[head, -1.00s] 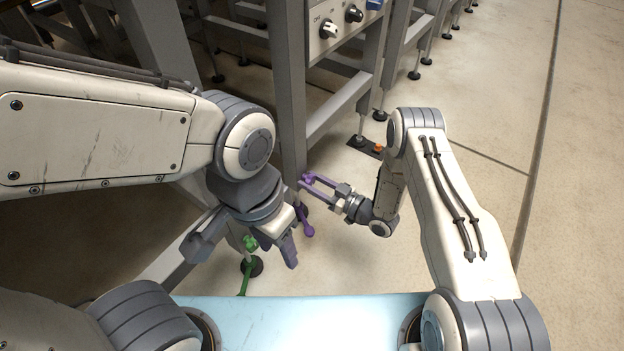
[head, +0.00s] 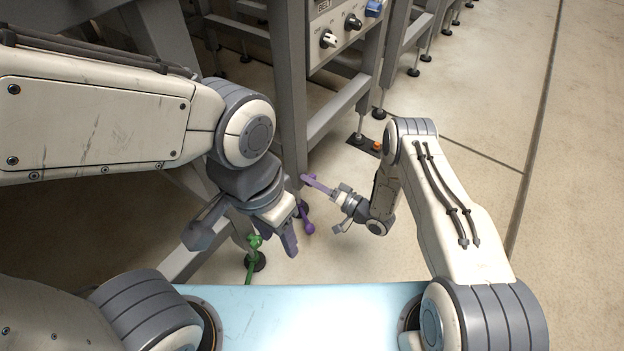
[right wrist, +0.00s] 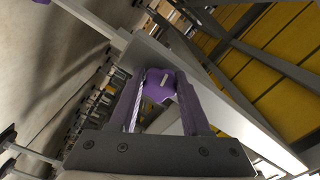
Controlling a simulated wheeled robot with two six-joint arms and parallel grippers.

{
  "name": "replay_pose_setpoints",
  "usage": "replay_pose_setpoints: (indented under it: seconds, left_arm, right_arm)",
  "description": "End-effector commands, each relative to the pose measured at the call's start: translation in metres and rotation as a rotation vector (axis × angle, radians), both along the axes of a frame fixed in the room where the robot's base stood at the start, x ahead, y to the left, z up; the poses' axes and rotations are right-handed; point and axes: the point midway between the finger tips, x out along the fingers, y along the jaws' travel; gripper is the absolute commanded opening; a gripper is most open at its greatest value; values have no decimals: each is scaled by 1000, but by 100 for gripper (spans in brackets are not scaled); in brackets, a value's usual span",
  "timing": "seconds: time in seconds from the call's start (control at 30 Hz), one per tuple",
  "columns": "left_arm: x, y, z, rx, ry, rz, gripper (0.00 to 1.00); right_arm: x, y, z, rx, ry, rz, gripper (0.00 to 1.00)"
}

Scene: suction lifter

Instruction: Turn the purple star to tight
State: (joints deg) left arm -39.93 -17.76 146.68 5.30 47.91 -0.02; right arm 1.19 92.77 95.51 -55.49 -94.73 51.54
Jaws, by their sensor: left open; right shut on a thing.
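The purple star (right wrist: 155,92) is a small lobed knob with a pale mark on its face. It sits between the purple fingers of my right gripper (right wrist: 160,88) in the right wrist view. In the head view, my right gripper (head: 306,179) reaches left to the table leg, its jaws seen nearly edge-on; the star is hidden or too small to make out there. My left gripper (head: 244,243) is open and empty, fingers pointing down, left of the right gripper and nearer to me.
A purple piece with a round end (head: 307,227) and a green fitting (head: 254,243) are low by the frame legs. A grey leg (head: 292,120) stands by my right gripper. A knob panel (head: 338,30) is behind. Open floor (head: 490,90) lies right.

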Motion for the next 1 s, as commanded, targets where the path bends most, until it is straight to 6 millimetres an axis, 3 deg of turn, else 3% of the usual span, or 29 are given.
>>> replay_pose_setpoints:
  seconds: [1.0]
  left_arm:
    - [0, 0, 14, 0, 0, 0, 50]
  right_arm:
    - [-1, -1, 2, 567, 782, -3, 0]
